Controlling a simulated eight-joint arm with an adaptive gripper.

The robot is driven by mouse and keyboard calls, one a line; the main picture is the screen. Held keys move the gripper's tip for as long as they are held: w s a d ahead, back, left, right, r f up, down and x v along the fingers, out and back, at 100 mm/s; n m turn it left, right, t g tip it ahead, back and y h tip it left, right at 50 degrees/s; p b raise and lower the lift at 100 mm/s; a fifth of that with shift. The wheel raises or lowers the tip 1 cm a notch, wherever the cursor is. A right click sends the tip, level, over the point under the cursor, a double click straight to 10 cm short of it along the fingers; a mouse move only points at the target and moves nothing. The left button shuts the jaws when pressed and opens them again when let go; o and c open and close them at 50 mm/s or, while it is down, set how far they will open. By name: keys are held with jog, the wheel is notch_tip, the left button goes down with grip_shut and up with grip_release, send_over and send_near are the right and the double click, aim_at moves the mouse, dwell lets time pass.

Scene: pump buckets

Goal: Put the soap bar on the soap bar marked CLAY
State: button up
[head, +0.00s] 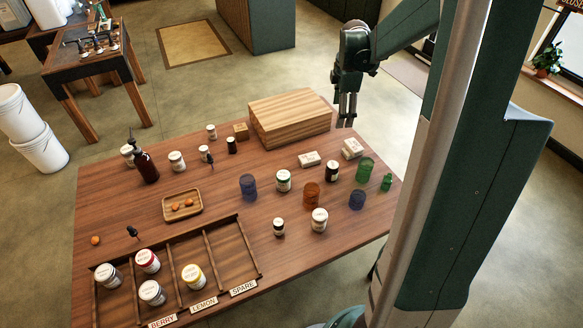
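Two pale, block-shaped items that look like soap bars lie on the right part of the wooden table. One pale bar (309,159) lies in front of the large wooden box. The other pale block (352,148) is to its right, near the table's far right edge; I cannot tell if it is one bar or two stacked. Their markings are too small to read, so I cannot tell which is CLAY. My gripper (345,124) points down above the far right table edge, behind the right block. Its fingers look apart, with nothing visible between them.
A large wooden box (290,118) stands left of my gripper. Several jars, including a green jar (365,169) and a dark labelled jar (332,171), stand close to the bars. A divided tray (207,247) with labelled sections is at the front left.

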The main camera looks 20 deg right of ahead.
jog(key=s+a+r+m+t, duration=0.1)
jog(key=s+a+r+m, duration=0.1)
jog(key=s+a+r, duration=0.3)
jog(key=s+a+r+m+t, duration=0.1)
jog(key=s+a+r+m, duration=0.1)
jog(key=a, duration=0.5)
jog(key=s+a+r+m+t, duration=0.1)
jog(key=s+a+r+m, duration=0.1)
jog(key=s+a+r, duration=0.3)
jog(key=s+a+f+m+t, duration=0.1)
jog(key=s+a+m+t, duration=0.2)
jog(key=s+a+m, duration=0.5)
jog(key=s+a, duration=0.6)
jog(key=a, duration=0.1)
jog(key=shift+s+a+y, duration=0.25)
jog(key=shift+y, duration=0.05)
